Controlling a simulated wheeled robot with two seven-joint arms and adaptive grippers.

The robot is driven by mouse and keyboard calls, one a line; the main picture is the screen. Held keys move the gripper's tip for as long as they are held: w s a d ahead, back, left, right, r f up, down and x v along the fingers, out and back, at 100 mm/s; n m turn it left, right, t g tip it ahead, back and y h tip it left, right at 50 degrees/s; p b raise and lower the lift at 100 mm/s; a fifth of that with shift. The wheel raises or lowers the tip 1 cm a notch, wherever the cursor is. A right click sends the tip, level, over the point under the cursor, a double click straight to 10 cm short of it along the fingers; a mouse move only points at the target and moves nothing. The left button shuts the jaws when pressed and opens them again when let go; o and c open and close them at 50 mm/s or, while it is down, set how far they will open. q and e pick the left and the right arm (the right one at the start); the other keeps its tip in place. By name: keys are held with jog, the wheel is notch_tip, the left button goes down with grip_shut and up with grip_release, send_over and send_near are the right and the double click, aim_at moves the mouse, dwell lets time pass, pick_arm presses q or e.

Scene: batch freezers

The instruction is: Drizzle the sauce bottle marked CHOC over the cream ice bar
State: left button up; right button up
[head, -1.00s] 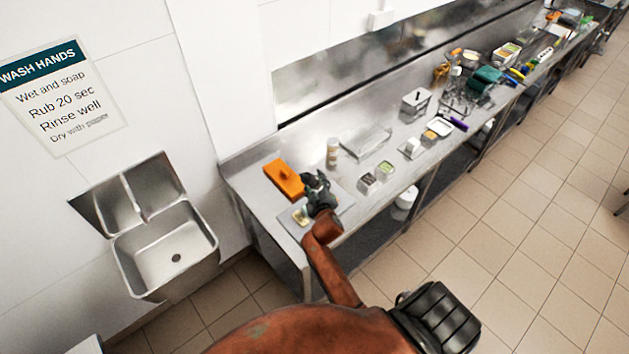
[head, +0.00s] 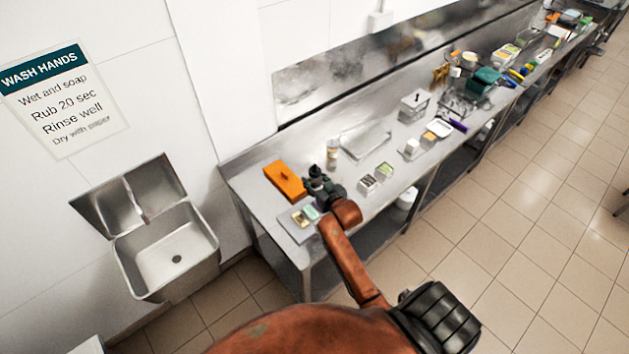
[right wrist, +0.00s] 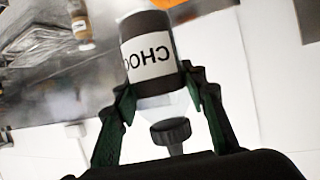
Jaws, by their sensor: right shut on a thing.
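In the right wrist view the sauce bottle (right wrist: 150,62) has a dark body, a white label reading CHOC upside down, and a dark cap towards the palm. My right gripper (right wrist: 163,88) is shut on it, one green-black finger on each side. In the head view my right gripper (head: 316,184) is above the counter, just behind the small tray (head: 286,226) at the near left end. A small pale-yellow piece (head: 298,218), perhaps the cream ice bar, and a greenish piece (head: 310,211) lie on that tray. The bottle's tilt is unclear there. My left gripper is not in view.
Small containers (head: 367,183) and a clear tray (head: 366,140) are to the right. More kitchenware crowds the far counter. A sink (head: 175,255) is at left.

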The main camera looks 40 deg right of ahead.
jog(key=s+a, duration=0.9)
jog(key=s, duration=0.3)
dwell(0.6)
